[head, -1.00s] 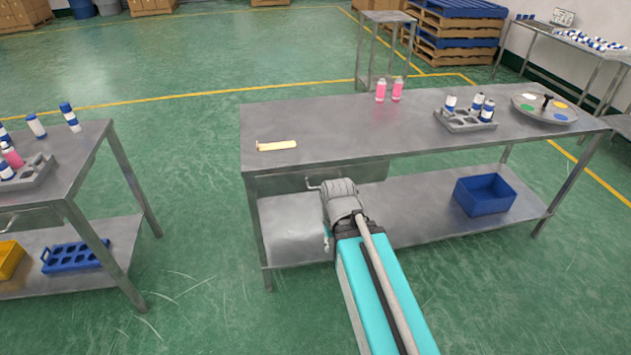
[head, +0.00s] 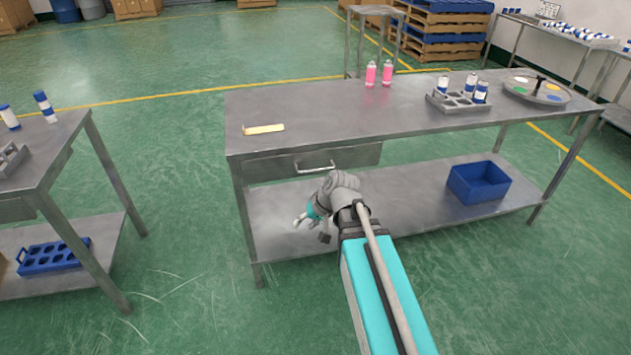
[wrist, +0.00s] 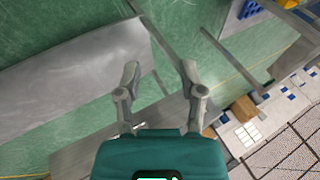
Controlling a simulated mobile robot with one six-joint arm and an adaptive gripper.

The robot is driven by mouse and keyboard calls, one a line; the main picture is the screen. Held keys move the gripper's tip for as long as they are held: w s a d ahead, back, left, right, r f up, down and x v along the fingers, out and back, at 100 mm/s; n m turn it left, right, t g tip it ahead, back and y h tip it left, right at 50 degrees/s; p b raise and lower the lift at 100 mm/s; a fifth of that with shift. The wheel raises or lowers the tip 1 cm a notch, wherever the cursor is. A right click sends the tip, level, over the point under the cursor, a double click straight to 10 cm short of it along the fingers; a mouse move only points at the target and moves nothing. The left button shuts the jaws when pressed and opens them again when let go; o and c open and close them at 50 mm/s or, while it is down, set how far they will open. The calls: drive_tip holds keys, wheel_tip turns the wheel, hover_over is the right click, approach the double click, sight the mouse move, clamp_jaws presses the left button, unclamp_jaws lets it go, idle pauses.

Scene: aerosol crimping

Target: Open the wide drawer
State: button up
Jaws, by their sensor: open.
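The wide drawer (head: 268,168) is set under the left part of the middle steel table. Its grey front looks flush with the table frame, so it appears shut. Its bar handle (head: 315,167) shows clear in the head view, with nothing on it. My gripper (head: 311,230) is below the handle, in front of the lower shelf, pointing down and left and apart from the drawer. In the wrist view my gripper (wrist: 160,72) has its two fingers spread with nothing between them.
The steel tabletop (head: 330,112) carries a yellow strip (head: 263,129), two pink cans (head: 379,73), a grey rack (head: 460,102) and a round disc (head: 537,91). A blue bin (head: 479,182) stands on the lower shelf. Another table (head: 40,150) is at left, with open green floor between.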

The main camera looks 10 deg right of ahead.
drive_tip(key=w+f+m+t+y+b, duration=0.2)
drive_tip(key=w+f+t+y+b, duration=0.15)
drive_tip(key=w+b, duration=0.4)
drive_tip(key=m+t+b, duration=1)
drive_tip(key=t+b, duration=0.2)
drive_tip(key=b, duration=0.8)
approach(316, 170)
drive_tip(key=r+v, duration=0.1)
drive_tip(key=v, duration=0.2)
drive_tip(key=shift+s+f+h, duration=0.25)
drive_tip(key=shift+f+h, duration=0.15)
drive_tip(key=shift+h, duration=0.05)
drive_tip(key=p+x, duration=0.2)
drive_tip(key=x, duration=1.2)
drive_tip(key=shift+f+p, duration=0.15)
drive_tip(key=shift+p, duration=0.25)
clamp_jaws()
